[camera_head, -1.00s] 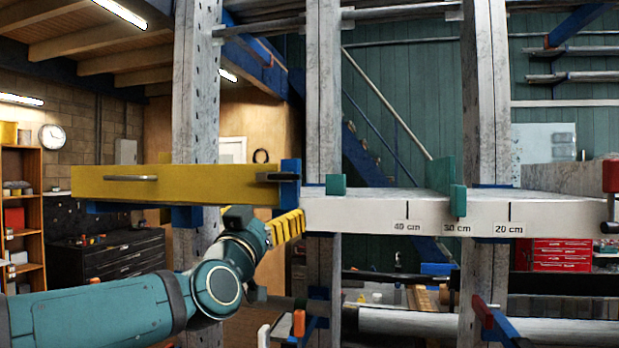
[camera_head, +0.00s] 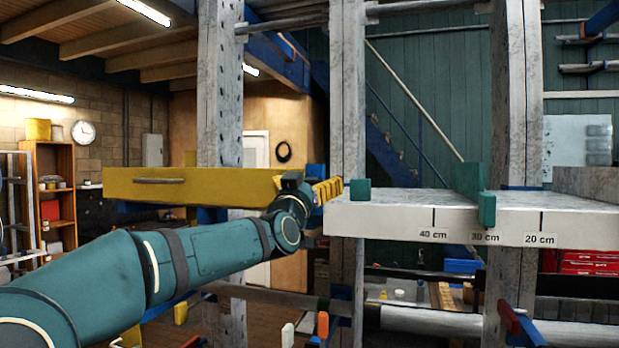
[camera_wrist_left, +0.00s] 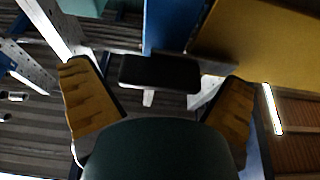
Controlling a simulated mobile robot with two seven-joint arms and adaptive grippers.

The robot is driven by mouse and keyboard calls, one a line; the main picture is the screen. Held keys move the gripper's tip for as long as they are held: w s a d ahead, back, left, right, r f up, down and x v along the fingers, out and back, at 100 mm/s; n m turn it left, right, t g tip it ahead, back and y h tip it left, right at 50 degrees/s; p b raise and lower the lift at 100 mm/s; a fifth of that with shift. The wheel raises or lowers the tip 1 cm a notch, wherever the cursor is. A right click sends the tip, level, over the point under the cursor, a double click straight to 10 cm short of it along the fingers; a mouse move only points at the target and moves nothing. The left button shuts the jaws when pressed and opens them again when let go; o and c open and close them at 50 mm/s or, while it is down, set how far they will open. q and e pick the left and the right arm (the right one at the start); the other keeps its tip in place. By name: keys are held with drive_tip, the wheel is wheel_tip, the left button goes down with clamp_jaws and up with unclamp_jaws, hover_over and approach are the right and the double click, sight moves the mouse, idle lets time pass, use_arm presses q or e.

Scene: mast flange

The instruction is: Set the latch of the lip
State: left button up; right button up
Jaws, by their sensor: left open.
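The yellow lip (camera_head: 190,187) is a long board with a metal handle, left of the white shelf. Its right end and the latch there are hidden behind my left wrist in the head view. In the left wrist view, the open fingers (camera_wrist_left: 160,102) lie either side of a black latch handle (camera_wrist_left: 160,72), with gaps at both sides. The blue post (camera_wrist_left: 172,28) and the lip (camera_wrist_left: 265,45) show beyond it. My right gripper is not in view.
The white shelf (camera_head: 390,218) with centimetre marks extends to the right, close to my left fingers. Grey perforated uprights (camera_head: 220,95) rise behind the lip.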

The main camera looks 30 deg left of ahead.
use_arm(q)
drive_tip(key=shift+w+r, duration=0.15)
drive_tip(key=shift+w, duration=0.05)
drive_tip(key=c, duration=1.2)
drive_tip(key=shift+a, duration=0.1)
